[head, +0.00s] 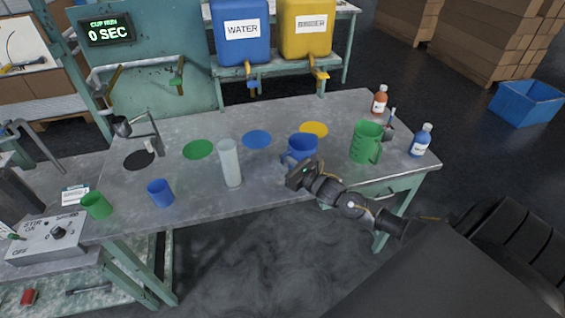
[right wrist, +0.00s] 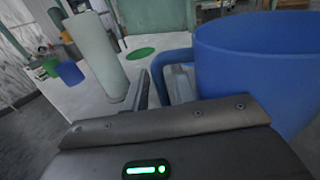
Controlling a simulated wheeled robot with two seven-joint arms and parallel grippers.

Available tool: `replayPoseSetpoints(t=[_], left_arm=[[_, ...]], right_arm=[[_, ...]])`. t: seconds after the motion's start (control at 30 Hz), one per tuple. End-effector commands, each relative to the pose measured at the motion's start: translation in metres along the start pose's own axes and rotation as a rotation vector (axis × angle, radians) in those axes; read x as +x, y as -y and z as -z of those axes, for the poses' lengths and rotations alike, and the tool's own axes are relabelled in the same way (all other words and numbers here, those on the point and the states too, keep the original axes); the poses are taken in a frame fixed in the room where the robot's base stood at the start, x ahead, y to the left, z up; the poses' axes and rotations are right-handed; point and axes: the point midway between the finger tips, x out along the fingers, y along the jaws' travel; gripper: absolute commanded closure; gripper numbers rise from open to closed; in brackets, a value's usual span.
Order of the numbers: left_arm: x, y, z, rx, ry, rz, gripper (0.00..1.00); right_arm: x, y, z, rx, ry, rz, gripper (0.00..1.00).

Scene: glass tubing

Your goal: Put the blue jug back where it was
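The blue jug (head: 303,146) is near the table's front edge, right of the blue disc (head: 257,139) and below the yellow disc (head: 314,129). It looks upright; I cannot tell whether its base touches the table. It fills the right of the right wrist view (right wrist: 255,70). My right gripper (head: 292,168) is at its handle. In the right wrist view, the handle (right wrist: 158,80) runs between the two fingers, which look closed on it. The blue disc has nothing on it. My left gripper is not in view.
A tall pale cylinder (head: 230,165) stands left of the jug. A green jug (head: 366,142) and bottles (head: 421,141) stand to the right. A small blue cup (head: 160,193) and green cup (head: 96,205) are at left. The green disc (head: 198,149) is bare.

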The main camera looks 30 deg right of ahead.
Motion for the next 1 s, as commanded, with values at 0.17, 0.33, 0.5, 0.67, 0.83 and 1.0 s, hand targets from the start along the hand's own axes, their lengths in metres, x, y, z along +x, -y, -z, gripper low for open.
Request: replayPoseSetpoints(t=[0.17, 0.33, 0.5, 0.67, 0.83, 1.0], left_arm=[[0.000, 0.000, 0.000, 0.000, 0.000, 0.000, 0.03], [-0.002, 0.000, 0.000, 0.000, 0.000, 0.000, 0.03], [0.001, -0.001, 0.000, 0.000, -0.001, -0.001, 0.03], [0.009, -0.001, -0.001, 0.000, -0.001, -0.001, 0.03], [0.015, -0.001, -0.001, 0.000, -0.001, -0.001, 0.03], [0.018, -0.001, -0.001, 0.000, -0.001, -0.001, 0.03]], right_arm=[[0.000, 0.000, 0.000, 0.000, 0.000, 0.000, 0.67], [0.000, 0.000, -0.002, 0.000, 0.000, 0.000, 0.67], [-0.016, 0.000, 0.000, -0.001, -0.003, -0.001, 0.67], [-0.051, -0.001, 0.001, -0.001, -0.005, -0.002, 0.67], [-0.086, -0.001, 0.000, 0.000, -0.004, -0.002, 0.67], [-0.109, 0.000, -0.001, 0.000, -0.003, -0.001, 0.67]])
